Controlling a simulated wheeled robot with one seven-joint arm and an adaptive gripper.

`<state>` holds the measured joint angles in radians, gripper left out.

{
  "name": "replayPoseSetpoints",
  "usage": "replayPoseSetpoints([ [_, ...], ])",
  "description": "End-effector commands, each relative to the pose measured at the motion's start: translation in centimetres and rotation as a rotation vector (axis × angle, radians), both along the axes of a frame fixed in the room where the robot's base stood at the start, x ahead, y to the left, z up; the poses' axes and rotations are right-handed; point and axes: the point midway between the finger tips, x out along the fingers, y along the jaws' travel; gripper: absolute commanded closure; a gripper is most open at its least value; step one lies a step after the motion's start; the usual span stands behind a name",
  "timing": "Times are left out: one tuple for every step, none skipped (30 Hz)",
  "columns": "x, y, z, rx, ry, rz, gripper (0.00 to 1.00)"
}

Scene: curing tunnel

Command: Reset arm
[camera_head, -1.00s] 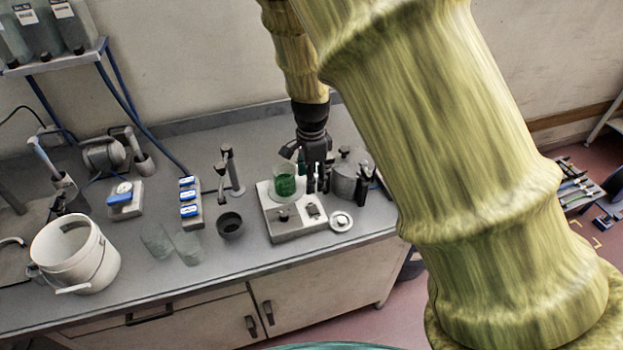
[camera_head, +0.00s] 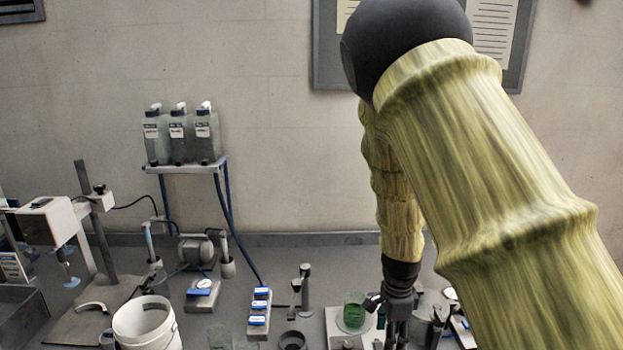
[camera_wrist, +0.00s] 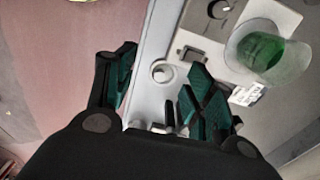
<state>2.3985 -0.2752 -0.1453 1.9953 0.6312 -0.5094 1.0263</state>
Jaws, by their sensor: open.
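My gripper (camera_head: 397,328) hangs low over the bench at the right of the head view, pointing down, just right of a glass beaker of green liquid (camera_head: 354,312). The beaker stands on a pale plate device (camera_head: 338,328) with a knob. In the wrist view my gripper (camera_wrist: 160,85) has its dark green-padded fingers spread, with nothing held between them. The beaker (camera_wrist: 262,50) is outside the fingers at the upper right there. The fingertips are partly cut off in the head view.
A white bucket (camera_head: 147,326) stands at the front left. A shelf (camera_head: 180,169) with several bottles rises behind it. A blue-and-white block (camera_head: 259,315) and a small stand (camera_head: 305,292) are left of the plate device. A board (camera_head: 327,50) hangs on the wall.

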Motion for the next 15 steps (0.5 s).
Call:
replayPoseSetpoints([
  [-0.4,-0.2,-1.0,-0.005,0.006,0.014,0.46],
  [-0.6,-0.3,-1.4,-0.009,0.007,0.024,0.46],
  [-0.9,-0.4,-2.1,-0.014,0.011,0.041,0.46],
  [-1.1,-0.5,-2.6,-0.017,0.013,0.054,0.46],
  [-1.3,-0.6,-3.0,-0.022,0.014,0.067,0.46],
  [-1.6,-0.7,-3.7,-0.027,0.016,0.084,0.46],
  [-1.9,-0.9,-4.3,-0.032,0.018,0.099,0.46],
  [-2.2,-1.1,-4.9,-0.036,0.021,0.112,0.46],
  [-2.7,-1.3,-5.7,-0.042,0.025,0.131,0.46],
  [-3.0,-1.6,-6.4,-0.047,0.028,0.150,0.46],
  [-3.4,-1.8,-7.0,-0.052,0.031,0.166,0.46],
  [-3.9,-2.1,-8.0,-0.060,0.035,0.191,0.46],
  [-4.4,-2.4,-8.8,-0.065,0.039,0.210,0.46],
  [-4.9,-2.7,-9.5,-0.070,0.042,0.232,0.46],
  [-5.7,-3.1,-10.8,-0.077,0.048,0.264,0.46],
])
